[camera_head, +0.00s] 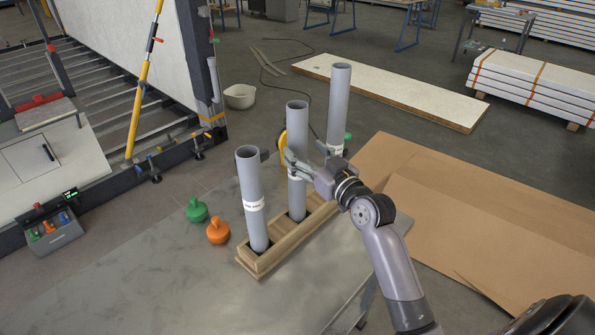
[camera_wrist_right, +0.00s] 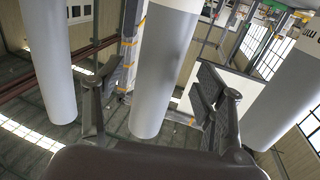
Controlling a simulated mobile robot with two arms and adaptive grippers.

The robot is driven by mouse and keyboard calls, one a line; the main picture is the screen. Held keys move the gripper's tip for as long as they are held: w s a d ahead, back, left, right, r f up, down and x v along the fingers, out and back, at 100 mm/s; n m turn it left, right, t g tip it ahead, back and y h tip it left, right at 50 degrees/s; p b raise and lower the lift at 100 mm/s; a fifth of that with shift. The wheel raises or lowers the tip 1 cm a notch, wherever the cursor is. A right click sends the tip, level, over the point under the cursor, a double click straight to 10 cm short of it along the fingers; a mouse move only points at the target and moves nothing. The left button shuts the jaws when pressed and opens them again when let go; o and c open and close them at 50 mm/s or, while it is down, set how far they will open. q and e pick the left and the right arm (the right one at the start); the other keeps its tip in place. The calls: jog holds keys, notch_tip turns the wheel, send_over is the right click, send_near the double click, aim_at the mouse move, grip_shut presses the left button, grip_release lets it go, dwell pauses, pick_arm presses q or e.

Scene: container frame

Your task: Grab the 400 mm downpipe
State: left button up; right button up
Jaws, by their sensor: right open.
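Three grey downpipes stand upright in a wooden rack (camera_head: 262,266) on the grey table: a left pipe (camera_head: 249,180), a middle pipe (camera_head: 297,125) and a right pipe (camera_head: 339,95). Each carries a white label too small to read, so I cannot tell which is 400 mm. My right gripper (camera_head: 280,158) is open at the middle pipe, part way up. In the right wrist view the middle pipe (camera_wrist_right: 160,75) shows between the two spread fingers (camera_wrist_right: 152,105); contact is not visible. My left gripper is not in view.
A green fitting (camera_head: 196,209) and an orange fitting (camera_head: 218,231) stand left of the rack. The neighbouring pipes are close on both sides of my right gripper. Cardboard (camera_head: 480,220) lies to the right. The front left of the table (camera_head: 150,290) is clear.

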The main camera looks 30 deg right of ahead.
jog(key=w+p, duration=0.1)
jog(key=w, duration=0.3)
jog(key=shift+w+a, duration=0.15)
jog(key=shift+c, duration=0.3)
grip_shut()
dwell(0.4)
jog(key=shift+r, duration=0.1)
